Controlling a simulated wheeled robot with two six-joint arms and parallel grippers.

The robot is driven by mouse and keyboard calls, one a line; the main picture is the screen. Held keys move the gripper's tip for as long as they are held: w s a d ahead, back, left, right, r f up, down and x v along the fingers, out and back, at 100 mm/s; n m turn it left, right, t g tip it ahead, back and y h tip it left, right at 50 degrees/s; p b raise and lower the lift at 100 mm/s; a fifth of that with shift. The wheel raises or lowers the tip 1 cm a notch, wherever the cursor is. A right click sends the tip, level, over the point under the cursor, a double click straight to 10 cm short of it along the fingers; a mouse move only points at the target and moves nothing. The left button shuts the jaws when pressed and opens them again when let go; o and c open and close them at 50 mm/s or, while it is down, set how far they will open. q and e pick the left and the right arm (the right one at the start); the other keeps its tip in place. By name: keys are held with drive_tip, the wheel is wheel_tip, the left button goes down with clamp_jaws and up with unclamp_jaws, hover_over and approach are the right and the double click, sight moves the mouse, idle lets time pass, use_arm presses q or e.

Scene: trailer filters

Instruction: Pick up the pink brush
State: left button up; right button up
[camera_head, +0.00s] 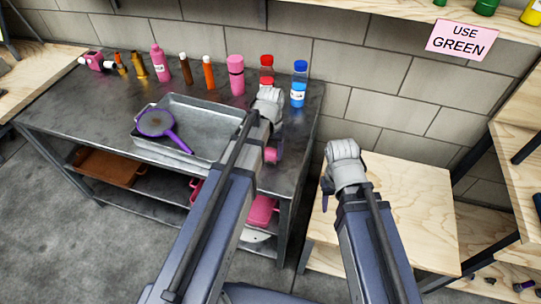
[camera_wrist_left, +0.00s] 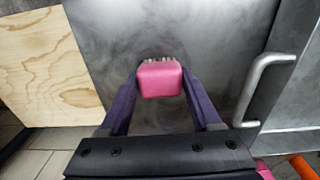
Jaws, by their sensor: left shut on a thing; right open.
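The pink brush (camera_wrist_left: 160,80) is between the two purple fingers of my left gripper (camera_wrist_left: 160,92), seen close in the left wrist view. A strip of pale bristles shows at its far edge. My left gripper is shut on it, above the dark metal table top (camera_wrist_left: 170,28). In the head view the pink brush (camera_head: 276,152) shows partly beside my left arm, near the table's right end. I cannot tell whether it touches the table. My right gripper (camera_head: 327,190) is open, with no object visible in it, over the wooden table; its fingers are partly hidden.
A metal tray (camera_head: 233,112) with a purple pan (camera_head: 157,123) lies left of my left arm. Several bottles stand along the back wall, including a blue-capped one (camera_head: 299,84). A light wooden table (camera_head: 415,205) on the right is clear. A sign (camera_head: 463,40) reads "USE GREEN".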

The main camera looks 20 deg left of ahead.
sight(270, 151)
use_arm(q)
drive_tip(key=c, duration=0.5)
drive_tip(key=shift+r, duration=0.1)
wheel_tip(270, 151, up, 10)
drive_tip(key=p, duration=1)
drive_tip(key=o, duration=0.8)
drive_tip(key=c, duration=0.6)
drive_tip(key=shift+c, duration=0.2)
